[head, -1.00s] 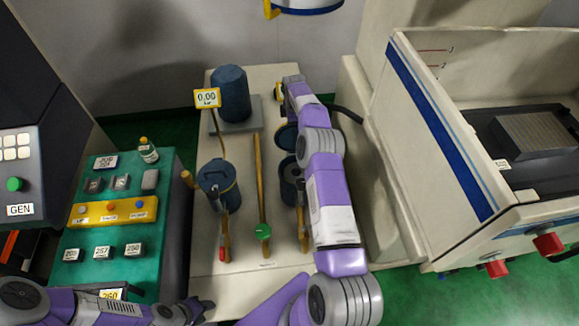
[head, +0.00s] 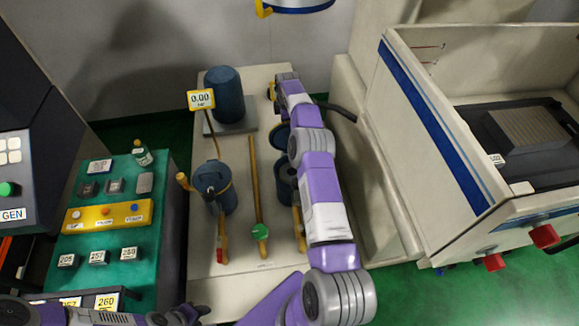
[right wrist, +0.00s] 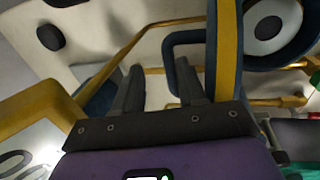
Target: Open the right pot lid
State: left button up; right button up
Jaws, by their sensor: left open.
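The right pot (head: 285,182) is a dark blue cylinder on the beige bench, partly hidden by my right arm. Its round blue lid (head: 281,134) shows tilted up behind the pot mouth. The left pot (head: 214,188) has its lid on. My right arm reaches past the right pot to the bench's far end; its gripper is hard to make out in the head view. In the right wrist view my right gripper (right wrist: 158,68) has its fingers apart with nothing between them, near a dark blue loop and a blue-and-yellow band. My left gripper (head: 190,314) is open and empty at the bottom edge.
A blue cylinder (head: 225,90) stands on a grey plate at the back, near a yellow 0.00 display (head: 201,100). A green cart (head: 148,250) is at left, a large beige machine (head: 430,130) at right.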

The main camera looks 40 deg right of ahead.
jog(key=shift+s+a+f, duration=0.1)
jog(key=shift+f, duration=0.3)
jog(key=w+p+v, duration=0.1)
jog(key=p+v, duration=0.3)
jog(key=v, duration=0.2)
jog(key=shift+w+d+r, duration=0.2)
jog(key=shift+d+r, duration=0.3)
